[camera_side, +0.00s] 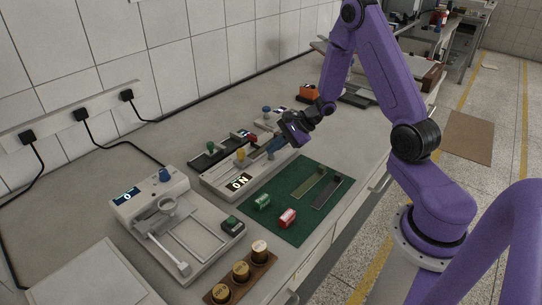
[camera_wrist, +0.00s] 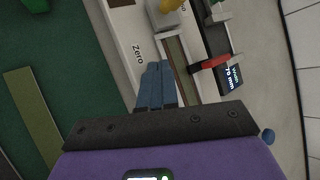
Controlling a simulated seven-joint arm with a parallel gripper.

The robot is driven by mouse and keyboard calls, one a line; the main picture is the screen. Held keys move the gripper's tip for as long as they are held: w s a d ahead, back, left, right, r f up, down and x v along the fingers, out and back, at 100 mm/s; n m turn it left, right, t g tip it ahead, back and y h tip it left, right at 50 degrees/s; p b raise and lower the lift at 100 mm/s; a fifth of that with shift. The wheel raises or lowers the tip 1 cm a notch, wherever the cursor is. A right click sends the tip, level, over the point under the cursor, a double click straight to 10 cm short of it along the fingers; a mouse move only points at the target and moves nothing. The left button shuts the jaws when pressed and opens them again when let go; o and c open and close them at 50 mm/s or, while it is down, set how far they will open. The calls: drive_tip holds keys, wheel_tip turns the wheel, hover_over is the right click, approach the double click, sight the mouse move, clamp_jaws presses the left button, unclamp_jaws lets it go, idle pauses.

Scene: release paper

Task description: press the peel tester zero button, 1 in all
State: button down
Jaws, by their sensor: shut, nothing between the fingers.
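The pale, long bench device (camera_side: 214,181) in the middle of the bench has a lit display (camera_side: 238,182) and a yellow knob (camera_side: 240,154). In the wrist view its white top (camera_wrist: 128,30) carries the printed word "Zero" (camera_wrist: 138,54). My gripper (camera_side: 274,147) is over the far end of this device. Its blue fingers (camera_wrist: 154,72) are shut with nothing between them, and their tips are beside the "Zero" label. I see no button clearly by the label; the fingers may cover it. I cannot tell whether the tips touch the device.
A black width gauge (camera_wrist: 216,50) with a red slider (camera_wrist: 208,62) lies behind the device. A green mat (camera_side: 290,222) in front holds a green block (camera_side: 262,202), a red block (camera_side: 287,217) and strips. A balance-like instrument (camera_side: 140,205) and a wooden weight block (camera_side: 228,287) stand left.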

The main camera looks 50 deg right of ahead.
sight(274, 156)
drive_tip(key=shift+r, duration=0.5)
drive_tip(key=shift+r, duration=2.5)
